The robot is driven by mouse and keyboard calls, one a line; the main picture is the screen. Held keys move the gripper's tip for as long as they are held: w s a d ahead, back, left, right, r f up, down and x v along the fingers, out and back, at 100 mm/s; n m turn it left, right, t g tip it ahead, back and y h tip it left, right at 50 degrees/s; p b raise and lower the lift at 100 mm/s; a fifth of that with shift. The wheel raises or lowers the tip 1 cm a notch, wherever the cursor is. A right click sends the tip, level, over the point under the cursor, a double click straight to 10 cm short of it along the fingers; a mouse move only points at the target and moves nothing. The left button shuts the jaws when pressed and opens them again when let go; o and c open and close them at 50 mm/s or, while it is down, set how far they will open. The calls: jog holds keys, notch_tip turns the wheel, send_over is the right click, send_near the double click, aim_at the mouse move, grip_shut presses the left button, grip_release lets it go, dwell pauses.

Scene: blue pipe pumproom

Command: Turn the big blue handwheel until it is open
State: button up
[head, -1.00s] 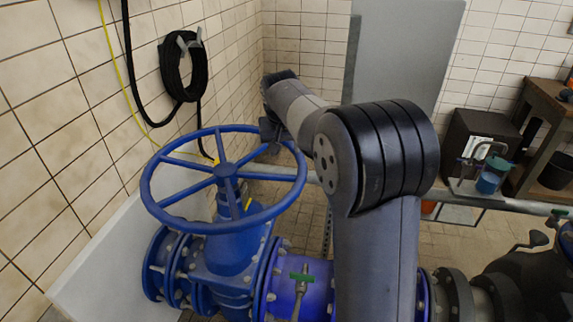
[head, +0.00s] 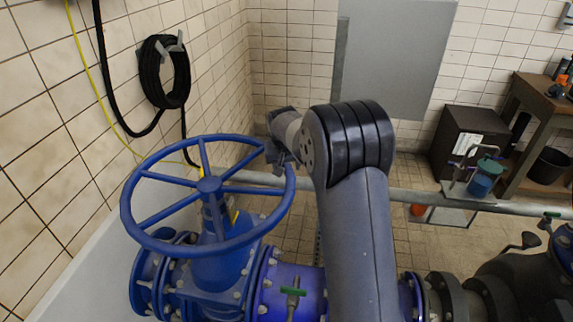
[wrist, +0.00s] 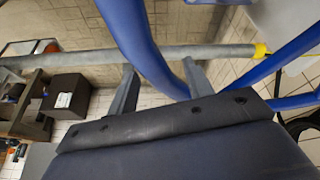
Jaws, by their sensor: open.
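The big blue handwheel (head: 157,246) sits on top of a blue valve at the left of the head view, tilted toward me, with several spokes meeting at a hub. My gripper (head: 281,160) is at the wheel's far right rim in the head view, partly hidden behind my own arm. In the wrist view my gripper (wrist: 160,80) is open, with its two grey fingers apart. The blue rim (wrist: 146,48) crosses between the fingers there. Whether either finger touches the rim I cannot tell.
A tiled wall with a coiled black hose (head: 166,72) is close on the left. A grey horizontal pipe (head: 400,195) runs behind the valve. A dark cabinet (head: 468,145) and a wooden table (head: 540,100) stand at the back right.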

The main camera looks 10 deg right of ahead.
grip_shut()
dwell(0.3)
